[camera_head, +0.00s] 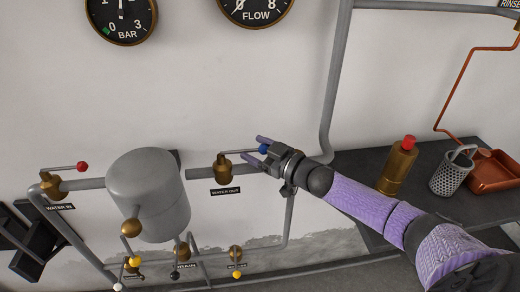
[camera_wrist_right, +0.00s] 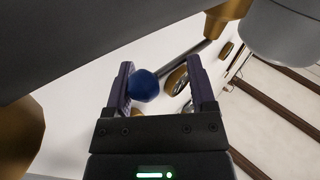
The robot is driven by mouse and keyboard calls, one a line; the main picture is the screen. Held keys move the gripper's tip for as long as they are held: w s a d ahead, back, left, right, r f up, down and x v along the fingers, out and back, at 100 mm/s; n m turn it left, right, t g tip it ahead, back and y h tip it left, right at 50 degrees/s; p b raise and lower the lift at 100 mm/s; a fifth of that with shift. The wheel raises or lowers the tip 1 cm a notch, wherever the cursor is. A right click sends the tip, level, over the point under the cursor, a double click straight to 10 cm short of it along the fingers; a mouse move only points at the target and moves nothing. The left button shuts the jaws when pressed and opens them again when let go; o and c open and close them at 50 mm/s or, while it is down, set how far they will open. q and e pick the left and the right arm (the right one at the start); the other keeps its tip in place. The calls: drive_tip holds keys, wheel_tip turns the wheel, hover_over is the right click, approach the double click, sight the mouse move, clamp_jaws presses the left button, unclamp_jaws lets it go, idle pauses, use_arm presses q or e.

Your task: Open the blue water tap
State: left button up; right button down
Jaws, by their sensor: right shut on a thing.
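The blue water tap is a brass valve (camera_head: 222,167) on the grey pipe above the WATER OUT label (camera_head: 225,191). Its thin lever reaches right from the valve to a blue ball knob (camera_head: 264,148), roughly along the line of the pipe. My right gripper (camera_head: 257,150) comes in from the right and is shut on the blue knob. In the right wrist view the blue knob (camera_wrist_right: 145,85) sits between the two fingers, against the left one. My left gripper is not in view.
A grey tank (camera_head: 150,190) stands left of the valve. A red-knobbed tap (camera_head: 82,167) is at far left. Smaller taps are below. A dark shelf (camera_head: 350,170) at right holds a brass bottle (camera_head: 398,165), a perforated cup (camera_head: 452,172) and a copper tray (camera_head: 495,172).

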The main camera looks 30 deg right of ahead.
drive_tip(key=shift+c, duration=2)
unclamp_jaws()
drive_tip(key=shift+w+r, duration=0.15)
drive_tip(key=shift+w+a, duration=0.25)
drive_tip(key=shift+s, duration=0.15)
drive_tip(key=shift+s+d+f, duration=0.2)
drive_tip(key=shift+s, duration=0.1)
drive_tip(key=p+v, duration=0.2)
drive_tip(key=v, duration=0.7)
drive_tip(key=shift+p, duration=0.4)
drive_tip(key=shift+a, duration=0.1)
